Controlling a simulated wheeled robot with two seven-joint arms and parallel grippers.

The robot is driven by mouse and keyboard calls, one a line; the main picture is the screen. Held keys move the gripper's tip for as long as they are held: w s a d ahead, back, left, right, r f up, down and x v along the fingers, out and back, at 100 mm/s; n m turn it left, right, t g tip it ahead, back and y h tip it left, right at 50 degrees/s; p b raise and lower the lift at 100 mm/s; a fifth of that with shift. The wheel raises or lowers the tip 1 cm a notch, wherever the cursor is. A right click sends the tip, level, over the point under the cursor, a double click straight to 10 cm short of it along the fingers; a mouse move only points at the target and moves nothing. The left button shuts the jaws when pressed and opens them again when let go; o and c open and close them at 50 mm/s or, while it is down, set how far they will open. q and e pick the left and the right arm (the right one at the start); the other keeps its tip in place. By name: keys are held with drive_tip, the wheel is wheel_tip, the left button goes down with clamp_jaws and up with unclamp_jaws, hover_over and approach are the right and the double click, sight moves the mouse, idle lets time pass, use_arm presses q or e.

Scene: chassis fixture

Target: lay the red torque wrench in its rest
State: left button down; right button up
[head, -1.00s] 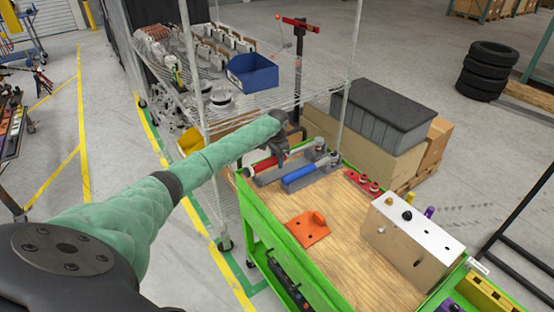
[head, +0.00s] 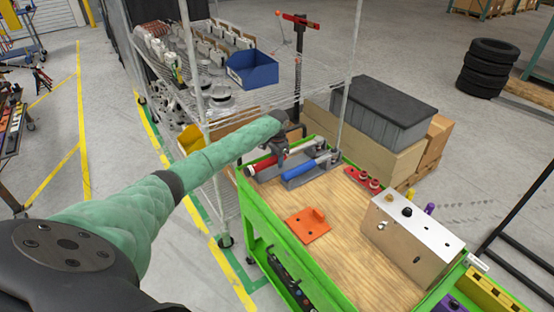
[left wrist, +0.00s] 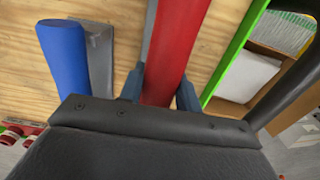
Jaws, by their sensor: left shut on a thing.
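The red torque wrench (head: 264,167) lies near the far left corner of the cart top, along a grey rest (head: 262,178). Its metal end points right. My left gripper (head: 282,159) is over its handle. In the left wrist view the gripper (left wrist: 160,92) has one finger on each side of the red handle (left wrist: 178,45) and is shut on it. A grey strip shows along the handle's left side. I cannot tell whether the wrench is fully seated. A blue torque wrench (head: 299,170) lies beside it in a grey rest. My right gripper is not in view.
An orange bracket (head: 308,226) lies on the wooden top (head: 345,240) of the green cart. A metal box (head: 412,232) and red parts (head: 362,177) stand further right. A wire shelf with a blue bin (head: 252,69) stands close on the left, beside my arm.

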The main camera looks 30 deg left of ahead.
use_arm(q)
drive_tip(key=shift+f, duration=0.2)
idle(0.3)
drive_tip(key=c, duration=0.9)
unclamp_jaws()
